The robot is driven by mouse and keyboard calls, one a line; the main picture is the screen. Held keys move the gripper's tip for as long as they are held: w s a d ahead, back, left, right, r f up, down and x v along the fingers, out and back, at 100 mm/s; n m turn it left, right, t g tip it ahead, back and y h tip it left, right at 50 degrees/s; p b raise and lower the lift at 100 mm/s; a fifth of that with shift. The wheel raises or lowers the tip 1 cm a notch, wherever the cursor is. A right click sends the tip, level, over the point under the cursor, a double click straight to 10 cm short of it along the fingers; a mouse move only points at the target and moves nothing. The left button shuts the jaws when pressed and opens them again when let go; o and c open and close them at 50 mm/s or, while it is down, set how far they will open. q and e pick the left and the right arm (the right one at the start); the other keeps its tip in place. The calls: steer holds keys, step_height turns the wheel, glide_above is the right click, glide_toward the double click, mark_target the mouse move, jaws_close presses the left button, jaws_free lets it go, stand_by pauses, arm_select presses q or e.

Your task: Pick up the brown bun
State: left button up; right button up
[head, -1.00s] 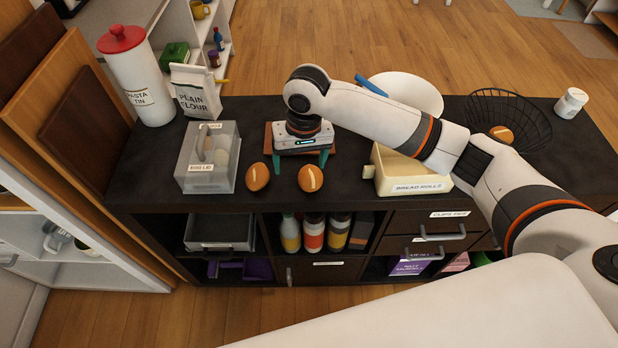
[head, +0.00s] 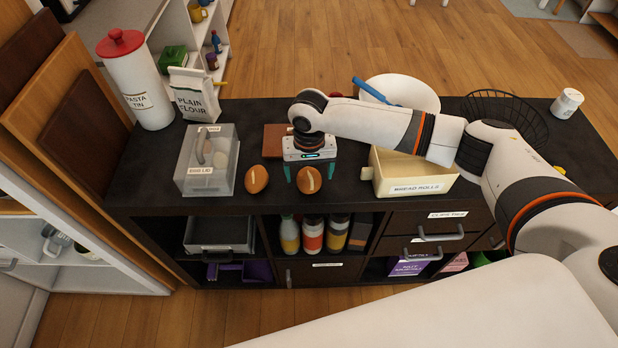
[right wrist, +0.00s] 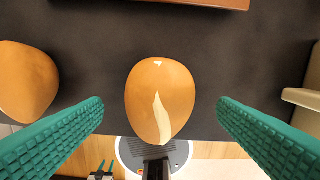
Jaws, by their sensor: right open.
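Two brown buns sit side by side on the dark counter, a left one (head: 256,179) and a right one (head: 309,180) with a pale slash on top. My right gripper (head: 310,171) is open and empty, pointing down over the right bun. In the right wrist view this bun (right wrist: 160,95) lies centred between the two teal fingers, with a gap on each side. The left bun (right wrist: 27,82) lies outside the left finger. How high the fingertips are above the counter is hard to tell. My left gripper is not in view.
A lidded clear box (head: 207,160) stands left of the buns. A cream bread rolls bin (head: 414,186) stands to the right. A brown board (head: 274,141) lies behind the gripper. A wire basket (head: 505,113) and white bowl (head: 400,88) are farther right.

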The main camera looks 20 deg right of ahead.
steer(key=shift+f, duration=1.25)
steer(key=c, duration=1.1)
